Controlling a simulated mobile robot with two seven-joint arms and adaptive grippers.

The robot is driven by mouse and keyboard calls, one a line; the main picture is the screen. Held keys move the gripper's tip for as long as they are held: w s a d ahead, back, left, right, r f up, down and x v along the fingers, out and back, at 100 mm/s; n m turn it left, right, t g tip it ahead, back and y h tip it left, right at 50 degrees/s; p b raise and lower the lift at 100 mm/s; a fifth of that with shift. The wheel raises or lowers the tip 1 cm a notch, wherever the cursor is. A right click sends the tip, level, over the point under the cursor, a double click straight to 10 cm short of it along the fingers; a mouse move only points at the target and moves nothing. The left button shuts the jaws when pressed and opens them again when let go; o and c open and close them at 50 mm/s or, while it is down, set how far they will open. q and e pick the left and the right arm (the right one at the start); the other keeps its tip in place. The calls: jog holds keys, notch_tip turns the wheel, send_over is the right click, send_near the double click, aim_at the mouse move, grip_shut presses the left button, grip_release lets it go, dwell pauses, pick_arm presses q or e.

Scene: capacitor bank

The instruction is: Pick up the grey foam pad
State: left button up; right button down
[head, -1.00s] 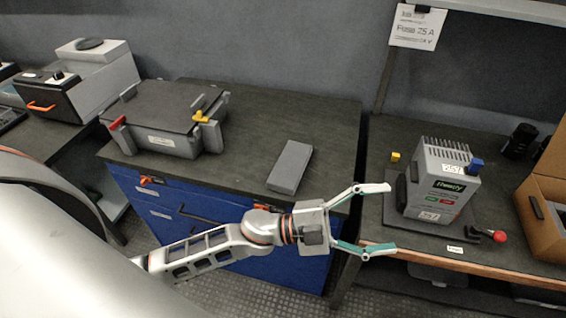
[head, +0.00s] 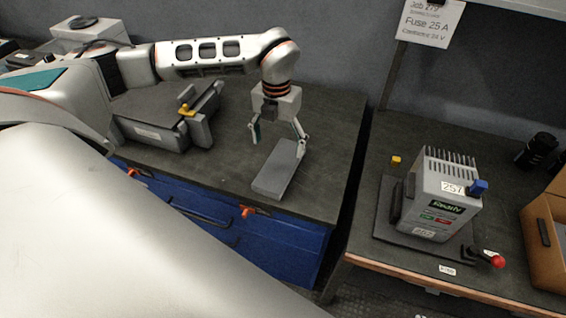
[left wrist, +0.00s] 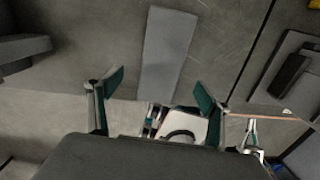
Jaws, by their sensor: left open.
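The grey foam pad (head: 277,170) is a flat, long block lying on the dark top of the blue cabinet in the head view. It also shows in the left wrist view (left wrist: 168,52), ahead of the fingers. My left gripper (head: 278,146) is open, pointing down above the far end of the pad, with a finger to each side of it. I cannot tell how high above the pad the fingertips are.
A grey clamp-like box (head: 160,118) with a yellow handle stands left of the pad, under my left arm. To the right, across a gap, a second bench holds a grey device (head: 437,195) and a small yellow cube (head: 396,160). The counter right of the pad is clear.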

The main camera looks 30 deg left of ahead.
aim_at(280, 164)
pick_arm(q)
jog(key=shift+a+f, duration=0.2)
jog(key=shift+f, duration=0.1)
jog(key=shift+w+d+f, duration=0.1)
jog(key=shift+d+f, duration=0.05)
jog(key=shift+f, duration=1)
jog(key=shift+s+d+f, duration=0.1)
jog(key=shift+d+f, duration=0.1)
jog(key=shift+f, duration=0.95)
jog(key=shift+w+d+f, duration=0.1)
jog(key=shift+d+f, duration=0.05)
jog(key=shift+f, duration=1)
jog(key=c, duration=1)
